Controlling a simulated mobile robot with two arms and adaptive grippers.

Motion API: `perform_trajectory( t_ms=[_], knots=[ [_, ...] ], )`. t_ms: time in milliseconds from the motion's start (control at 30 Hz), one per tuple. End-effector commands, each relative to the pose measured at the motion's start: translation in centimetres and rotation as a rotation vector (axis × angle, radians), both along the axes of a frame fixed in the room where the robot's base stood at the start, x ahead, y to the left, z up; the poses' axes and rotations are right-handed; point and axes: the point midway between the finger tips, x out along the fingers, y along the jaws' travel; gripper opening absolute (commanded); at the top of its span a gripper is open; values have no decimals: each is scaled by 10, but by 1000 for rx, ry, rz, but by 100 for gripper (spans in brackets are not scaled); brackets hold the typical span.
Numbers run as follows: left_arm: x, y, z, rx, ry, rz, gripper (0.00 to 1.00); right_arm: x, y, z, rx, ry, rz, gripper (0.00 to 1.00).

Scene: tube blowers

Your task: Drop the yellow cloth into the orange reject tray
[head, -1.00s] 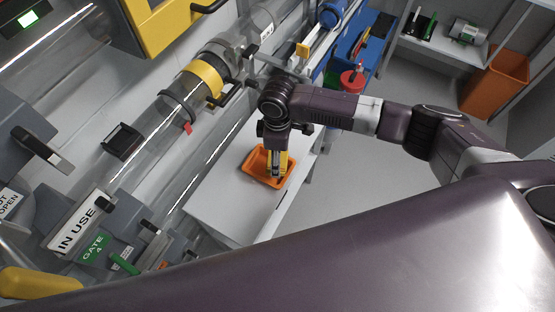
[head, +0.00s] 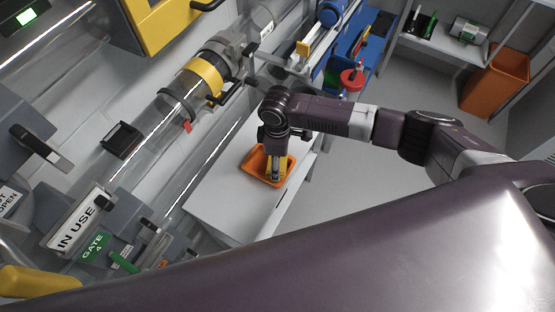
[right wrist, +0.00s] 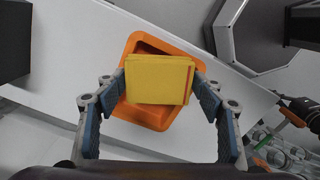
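The yellow cloth (right wrist: 160,80) is a folded rectangular pad between the two fingers of my right gripper (right wrist: 160,88) in the right wrist view. The fingertips press its left and right edges. Behind it lies the orange reject tray (right wrist: 150,40), rotated, with its rim showing around the cloth. In the head view, the right gripper (head: 276,172) points down over the tray (head: 250,163), with a strip of the cloth (head: 283,165) showing beside the fingers. I cannot tell whether the cloth touches the tray floor. My left gripper is not in view.
The tray stands on a white bench (head: 215,205). Clear tubes with a yellow collar (head: 206,75) run along its left side. A red round part (head: 352,80) and blue bench lie beyond. An orange bin (head: 495,82) stands at the far right.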

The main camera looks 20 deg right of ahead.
Motion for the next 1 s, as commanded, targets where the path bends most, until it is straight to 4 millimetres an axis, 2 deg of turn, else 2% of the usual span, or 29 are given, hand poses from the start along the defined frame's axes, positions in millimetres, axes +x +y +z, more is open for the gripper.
perform_trajectory(
  t_ms=[33,133,400,533,667,1000],
  knots=[
    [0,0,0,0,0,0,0,0,0,0,0,0,0,70],
    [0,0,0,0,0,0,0,0,0,0,0,0,0,78],
    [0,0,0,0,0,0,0,0,0,1,0,-1,0,78],
    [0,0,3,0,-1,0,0,1,-1,11,-1,-3,0,78],
    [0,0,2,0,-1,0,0,1,1,34,2,-3,1,78],
    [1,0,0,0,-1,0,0,1,0,106,1,-4,0,78]
  ],
)
